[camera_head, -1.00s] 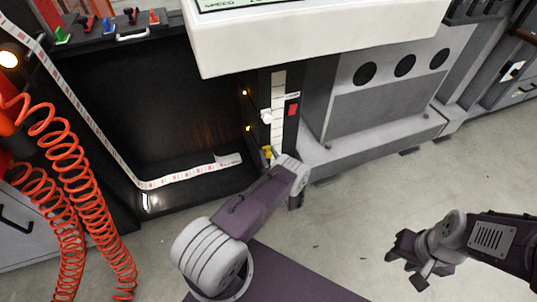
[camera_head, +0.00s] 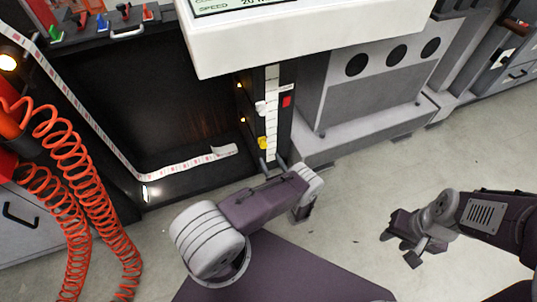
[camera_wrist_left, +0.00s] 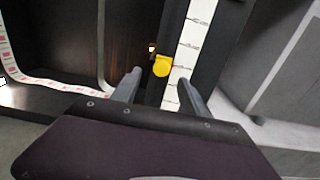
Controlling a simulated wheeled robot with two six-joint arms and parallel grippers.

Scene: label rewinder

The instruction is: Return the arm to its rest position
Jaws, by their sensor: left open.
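My left arm (camera_head: 265,202) reaches up from the bottom of the head view. My left gripper (camera_head: 271,163) is at its far end, in front of the dark post with the white strip. In the left wrist view its two fingers (camera_wrist_left: 158,88) stand apart with nothing between them. A yellow knob (camera_head: 263,142) is on the post beyond the fingertips; it also shows in the left wrist view (camera_wrist_left: 162,66). My right gripper (camera_head: 400,245) hangs over bare floor at the right, its fingers apart and empty.
The white panel (camera_head: 310,35) overhangs the post. A grey cabinet (camera_head: 375,100) stands right of it. A label strip (camera_head: 185,164) runs through the dark bay on the left. Orange coiled hoses (camera_head: 85,180) hang at far left. Floor between my arms is clear.

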